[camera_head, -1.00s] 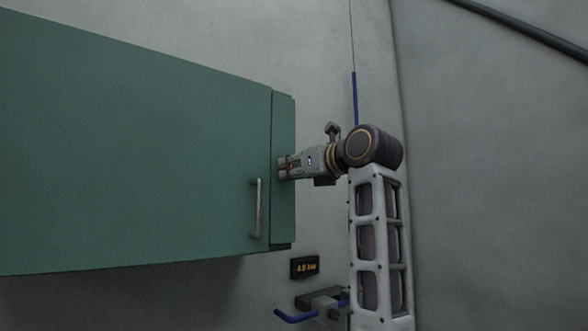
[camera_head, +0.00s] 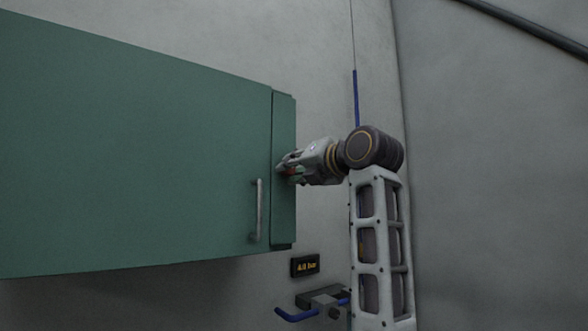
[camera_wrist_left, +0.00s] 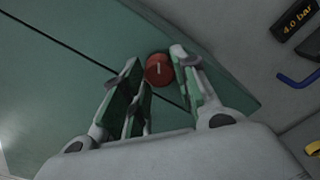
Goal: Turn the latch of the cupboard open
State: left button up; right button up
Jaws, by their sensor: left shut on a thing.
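The green cupboard (camera_head: 140,150) hangs on the wall, its door closed, with a grey bar handle (camera_head: 257,208) near the door's right edge. The latch is a round red knob (camera_wrist_left: 158,68) with a pale line mark, on the cupboard's side by a dark seam. The line stands nearly upright in the wrist view. My left gripper (camera_head: 285,170) is at the cupboard's right side, shut on the knob, its fingers on either side of it. In the head view the fingers hide most of the knob. My right gripper is in neither view.
A small display (camera_head: 305,266) reading about 4.0 bar is on the wall below the gripper. Under it is a grey fixture with a blue lever (camera_head: 296,316). A thin blue rod (camera_head: 355,98) runs up the wall behind my arm. Open wall lies to the right.

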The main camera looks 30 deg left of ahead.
pick_arm(q)
jog(key=m, duration=0.4)
jog(key=shift+m+p, duration=0.35)
jog(key=shift+m, duration=1.45)
jog(key=o, duration=1)
jog(key=shift+d, duration=0.1)
jog(key=shift+d, duration=0.1)
jog(key=v, duration=1.1)
jog(key=shift+s+d, duration=0.15)
jog(key=shift+d, duration=0.2)
